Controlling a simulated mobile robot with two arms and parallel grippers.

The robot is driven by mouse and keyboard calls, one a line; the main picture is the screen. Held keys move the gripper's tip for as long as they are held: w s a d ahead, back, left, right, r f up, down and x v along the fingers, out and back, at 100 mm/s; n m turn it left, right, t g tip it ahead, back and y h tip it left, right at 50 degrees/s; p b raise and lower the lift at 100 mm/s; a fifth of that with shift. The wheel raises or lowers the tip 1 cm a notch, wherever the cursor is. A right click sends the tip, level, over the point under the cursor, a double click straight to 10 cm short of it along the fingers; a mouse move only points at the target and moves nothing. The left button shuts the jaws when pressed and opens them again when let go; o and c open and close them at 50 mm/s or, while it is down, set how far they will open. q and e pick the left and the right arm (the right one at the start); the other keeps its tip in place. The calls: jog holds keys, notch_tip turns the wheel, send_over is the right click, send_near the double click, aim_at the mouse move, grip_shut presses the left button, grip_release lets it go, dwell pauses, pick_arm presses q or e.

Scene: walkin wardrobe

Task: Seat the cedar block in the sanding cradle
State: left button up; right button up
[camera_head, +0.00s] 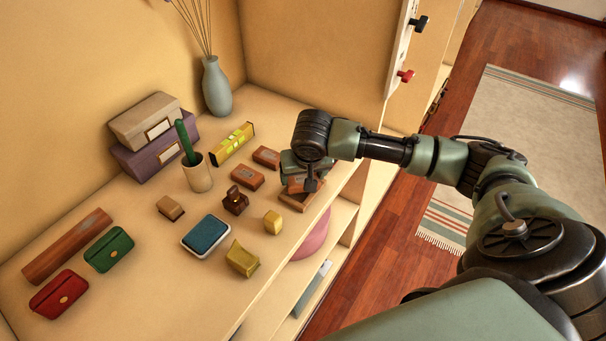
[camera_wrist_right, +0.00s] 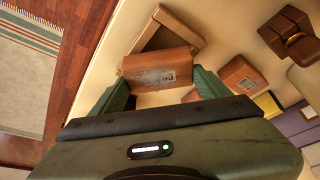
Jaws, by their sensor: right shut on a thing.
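The held cedar block (camera_wrist_right: 158,68) is reddish-brown with a worn grey patch on its face. My right gripper (camera_wrist_right: 162,88) is shut on it, one green finger on each side. In the head view the right gripper (camera_head: 304,180) is at the shelf's front edge, hiding much of the block (camera_head: 297,186). The sanding cradle, a shallow wooden tray (camera_head: 297,204), lies directly below. In the wrist view the cradle's rim (camera_wrist_right: 185,34) shows beyond the block, set at an angle to it. I cannot tell whether they touch. My left gripper is out of view.
Two similar blocks lie close by, one nearer (camera_head: 247,178) and one farther (camera_head: 266,156). The shelf drops off right of the cradle.

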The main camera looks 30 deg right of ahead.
jog(key=shift+f, duration=0.15)
jog(key=shift+f, duration=0.15)
jog(key=o, duration=1.5)
jog(key=b+v, duration=0.1)
jog(key=v, duration=1.1)
